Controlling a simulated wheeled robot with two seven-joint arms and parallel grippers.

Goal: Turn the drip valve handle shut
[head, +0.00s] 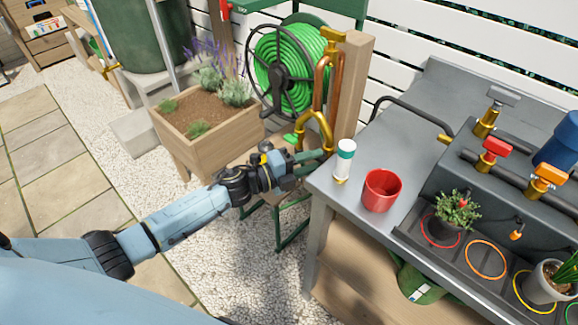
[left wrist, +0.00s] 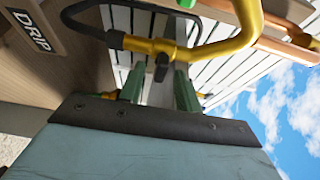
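A board lettered DRIP (left wrist: 38,32) shows in the left wrist view. A brass pipe (left wrist: 215,45) with a side branch runs beyond my fingers, with a small black handle (left wrist: 162,68) on the branch. I take this as the drip valve handle. My left gripper (left wrist: 158,88) is open, with its green fingers on either side of the handle's line; contact cannot be told. In the head view my left gripper (head: 318,162) is just below the brass fork (head: 316,130), and the black handle is not discernible there. My right gripper is not in view.
A green handle (head: 291,138) sits on the fork's other side. The grey bench (head: 345,200), with a white bottle (head: 345,158) and red cup (head: 381,190), lies close right of my gripper. A wooden planter (head: 190,150) and hose reel (head: 285,70) stand behind it.

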